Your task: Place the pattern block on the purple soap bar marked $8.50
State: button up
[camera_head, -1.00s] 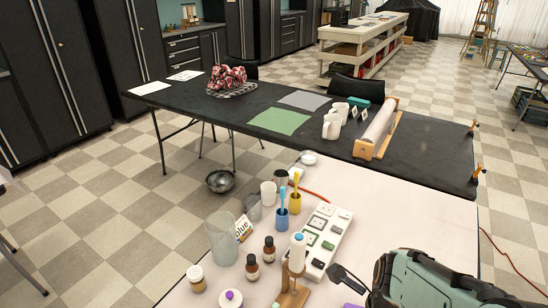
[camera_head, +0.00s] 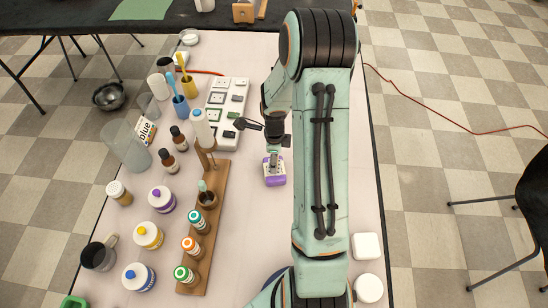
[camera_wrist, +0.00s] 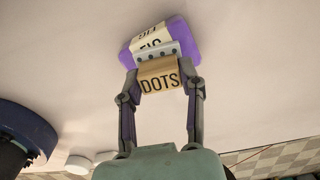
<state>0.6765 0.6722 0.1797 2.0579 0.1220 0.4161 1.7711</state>
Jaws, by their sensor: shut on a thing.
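My gripper (camera_wrist: 160,88) is shut on a tan pattern block (camera_wrist: 159,76) marked DOTS, with a grey dotted face at its far side. The purple soap bar (camera_wrist: 187,37) lies on the table just beyond the block. It carries a pale label, upside down in the wrist view, whose price I cannot read. The block overlaps the soap's near edge in that view; I cannot tell whether they touch. In the head view, my gripper (camera_head: 273,150) is right at the purple soap bar (camera_head: 275,181), and the block is too small to make out clearly.
A white case with several slots (camera_head: 227,110) lies behind my gripper. A wooden rack (camera_head: 205,245) with several small bottles stands to the left, with paint jars beyond. White round-cornered pieces (camera_head: 367,246) lie at the right edge. The pale table around the soap is clear.

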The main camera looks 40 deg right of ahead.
jog(key=shift+f, duration=0.15)
jog(key=o, duration=1.1)
notch_tip(320, 180, up, 12)
jog(key=s+a+r+n, duration=0.4)
jog(key=a+r+n, duration=0.2)
jog(key=a+n, duration=0.35)
jog(key=s+a+n, duration=0.3)
jog(key=s+n, duration=0.1)
jog(key=n, duration=0.2)
jog(key=s+a+r+n, duration=0.1)
jog(key=s+a+n, duration=0.2)
jog(key=n, duration=0.3)
jog(key=s+a+r+n, duration=0.1)
jog(key=s+a+n, duration=0.3)
jog(key=s+n, duration=0.1)
jog(key=shift+s+r+n+y, duration=0.25)
jog(key=shift+n+y, duration=0.15)
jog(key=shift+n, duration=0.45)
